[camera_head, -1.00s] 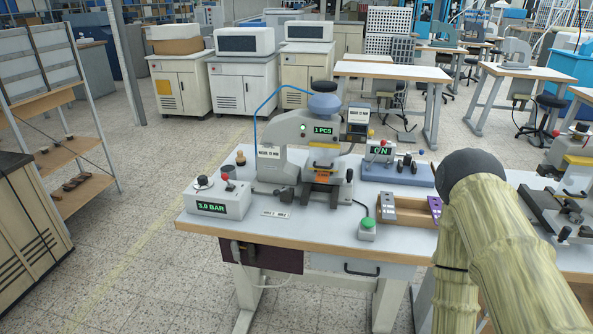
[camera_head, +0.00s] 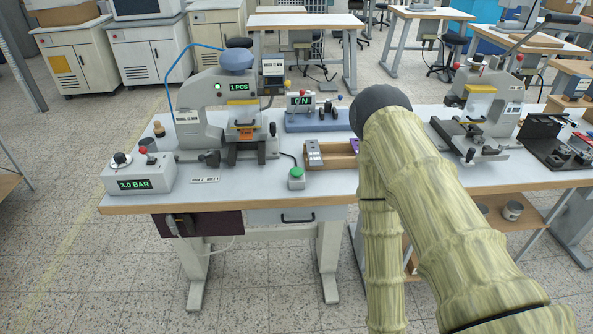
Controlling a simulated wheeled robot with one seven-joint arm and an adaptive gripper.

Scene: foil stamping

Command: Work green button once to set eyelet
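The green button (camera_head: 296,172) sits on a small grey box (camera_head: 296,183) near the front edge of the table, with a cable running back from it. The eyelet press (camera_head: 200,115) stands behind and to the left of it. Its display reads "1 PCS" and a green lamp is lit. Orange pieces show at its work point; an eyelet is too small to tell. My arm, in a pale yellow-green sleeve, rises at the right of the picture, right of the button and apart from it. My gripper is not in view.
A pressure box (camera_head: 138,178) reading "3.0 BAR" stands at the table's left end. A wooden tray (camera_head: 340,163) lies right of the button, partly behind my arm. A unit reading "ON" (camera_head: 301,101) is behind. Another press (camera_head: 478,105) stands at right. The table front (camera_head: 240,188) is mostly clear.

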